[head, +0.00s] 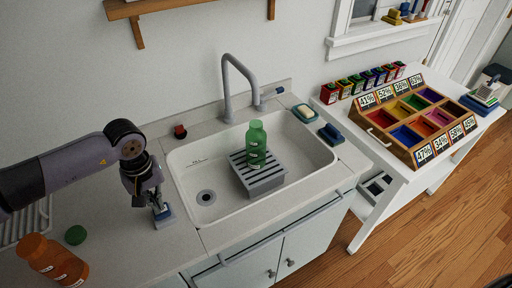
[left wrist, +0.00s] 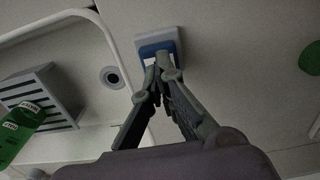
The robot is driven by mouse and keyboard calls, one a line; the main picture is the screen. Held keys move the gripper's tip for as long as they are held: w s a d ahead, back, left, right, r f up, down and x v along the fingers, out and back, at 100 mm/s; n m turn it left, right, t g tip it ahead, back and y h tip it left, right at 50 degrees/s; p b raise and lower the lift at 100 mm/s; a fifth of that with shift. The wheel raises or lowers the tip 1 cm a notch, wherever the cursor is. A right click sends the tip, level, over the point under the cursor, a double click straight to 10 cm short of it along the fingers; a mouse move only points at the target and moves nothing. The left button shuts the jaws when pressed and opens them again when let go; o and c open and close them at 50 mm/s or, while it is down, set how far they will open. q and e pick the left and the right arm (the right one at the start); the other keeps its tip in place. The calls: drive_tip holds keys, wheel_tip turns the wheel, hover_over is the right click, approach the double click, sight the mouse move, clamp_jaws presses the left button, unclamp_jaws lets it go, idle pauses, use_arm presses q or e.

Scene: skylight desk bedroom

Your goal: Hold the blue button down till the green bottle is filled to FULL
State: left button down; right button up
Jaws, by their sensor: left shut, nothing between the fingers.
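The green bottle (head: 257,140) stands upright on a grey slatted stand (head: 262,180) in the white sink, below the faucet. Part of it shows in the left wrist view (left wrist: 14,134). I cannot make out its fill level or any water stream. The blue button (head: 167,214) is on the counter left of the sink; in the left wrist view it is a blue-edged square with a pale plate (left wrist: 175,40). My left gripper (head: 158,206) is shut and empty, pointing down with its fingertips (left wrist: 163,66) at the button. I cannot tell whether they press it. My right gripper is out of view.
A grey faucet (head: 226,85) arches over the sink (head: 213,222). A soap dish (head: 305,113) is right of the sink. A white table with a coloured compartment box (head: 400,152) stands farther right.

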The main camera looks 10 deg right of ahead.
use_arm(q)
drive_tip(key=shift+f+b, duration=1.05)
drive_tip(key=shift+f, duration=0.2)
drive_tip(key=shift+r, duration=0.1)
idle(1.0)
idle(5.1)
drive_tip(key=shift+r+p, duration=1.4)
drive_tip(key=shift+r, duration=1.6)
